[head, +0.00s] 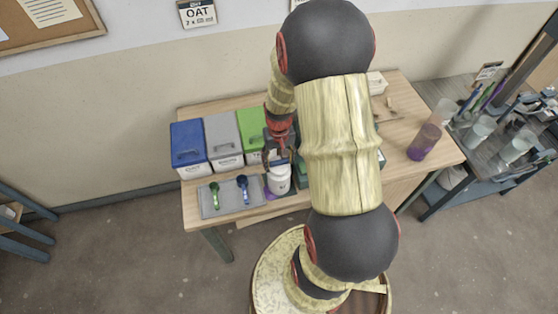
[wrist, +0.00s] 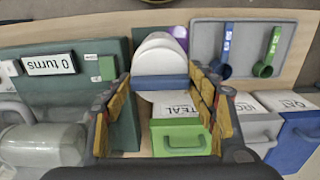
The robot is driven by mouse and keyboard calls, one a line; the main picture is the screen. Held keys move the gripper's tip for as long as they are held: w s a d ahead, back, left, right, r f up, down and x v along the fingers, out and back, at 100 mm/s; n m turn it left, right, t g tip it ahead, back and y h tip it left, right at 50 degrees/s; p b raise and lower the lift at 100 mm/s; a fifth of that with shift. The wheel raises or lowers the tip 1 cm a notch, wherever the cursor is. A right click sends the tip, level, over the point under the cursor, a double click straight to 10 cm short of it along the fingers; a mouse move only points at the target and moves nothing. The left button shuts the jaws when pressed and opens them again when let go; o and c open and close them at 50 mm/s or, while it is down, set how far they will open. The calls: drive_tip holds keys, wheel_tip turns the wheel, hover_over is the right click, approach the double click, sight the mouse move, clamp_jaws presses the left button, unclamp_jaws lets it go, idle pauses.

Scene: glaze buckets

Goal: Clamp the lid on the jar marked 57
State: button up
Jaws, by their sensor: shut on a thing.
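A white jar (head: 279,180) with a dark mark on its front stands near the front edge of the table, right of the grey tray. The number on it is too small to read. My gripper (head: 278,157) comes down over the jar's top from behind. In the wrist view my gripper (wrist: 160,85) has its fingers on either side of the white jar (wrist: 158,52), which shows a rounded white end and a blue band. The gripper is shut on it. I cannot make out a separate lid or a clamp. My arm hides part of the table to the right.
Blue (head: 189,146), grey (head: 223,141) and green (head: 250,130) bins stand left of my gripper. The tray (head: 230,205) holds a green and a blue scoop. A green box (wrist: 85,92) reads "0 turns". A purple-filled cup (head: 424,142) stands at right.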

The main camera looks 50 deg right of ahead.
drive_tip(key=shift+f, duration=0.55)
idle(1.2)
drive_tip(key=m, duration=0.4)
idle(0.4)
drive_tip(key=shift+m, duration=0.4)
drive_tip(key=m, duration=0.3)
drive_tip(key=shift+m, duration=0.9)
drive_tip(key=shift+f+m, duration=0.15)
drive_tip(key=shift+m, duration=1.25)
